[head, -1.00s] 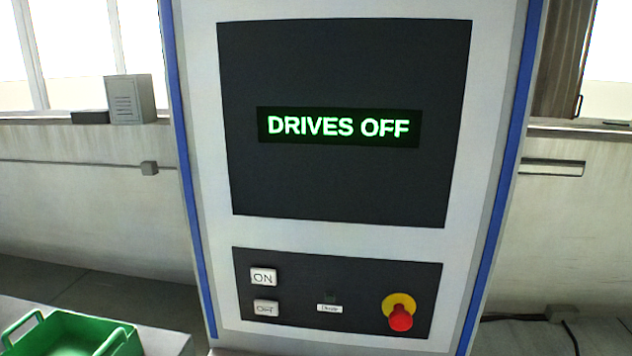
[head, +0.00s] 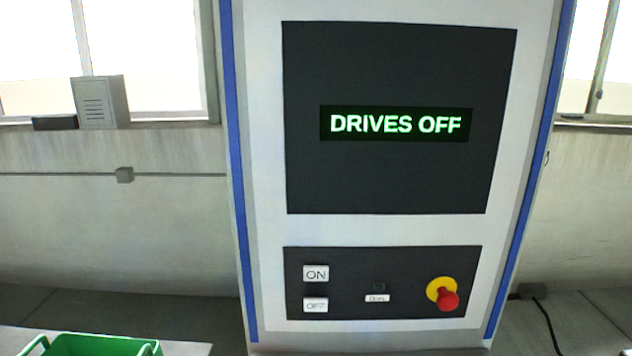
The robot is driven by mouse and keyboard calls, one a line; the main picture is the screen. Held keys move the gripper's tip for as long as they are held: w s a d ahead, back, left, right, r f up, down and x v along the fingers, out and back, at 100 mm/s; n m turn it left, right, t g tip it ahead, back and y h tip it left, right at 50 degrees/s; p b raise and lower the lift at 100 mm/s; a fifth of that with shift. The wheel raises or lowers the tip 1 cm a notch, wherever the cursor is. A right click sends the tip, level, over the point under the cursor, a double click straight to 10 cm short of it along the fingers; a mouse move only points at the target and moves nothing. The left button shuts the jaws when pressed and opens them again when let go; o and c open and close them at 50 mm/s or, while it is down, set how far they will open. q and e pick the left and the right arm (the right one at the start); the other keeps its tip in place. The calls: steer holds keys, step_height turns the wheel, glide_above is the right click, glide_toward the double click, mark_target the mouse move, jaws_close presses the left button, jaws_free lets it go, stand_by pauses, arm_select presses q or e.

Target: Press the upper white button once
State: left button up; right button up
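The upper white button (head: 316,274), marked ON, is at the left of the dark lower panel (head: 400,296) on the upright machine cabinet. The lower white button (head: 315,305), marked OFF, sits directly below it. The display (head: 396,124) above reads DRIVES OFF in green letters. Neither of my grippers shows in the head view, and nothing touches the buttons.
A red emergency-stop knob (head: 447,299) on a yellow ring is at the right of the panel. A small dark lamp sits above a small white label (head: 377,298) mid-panel. A green crate (head: 100,346) stands on a light table at lower left.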

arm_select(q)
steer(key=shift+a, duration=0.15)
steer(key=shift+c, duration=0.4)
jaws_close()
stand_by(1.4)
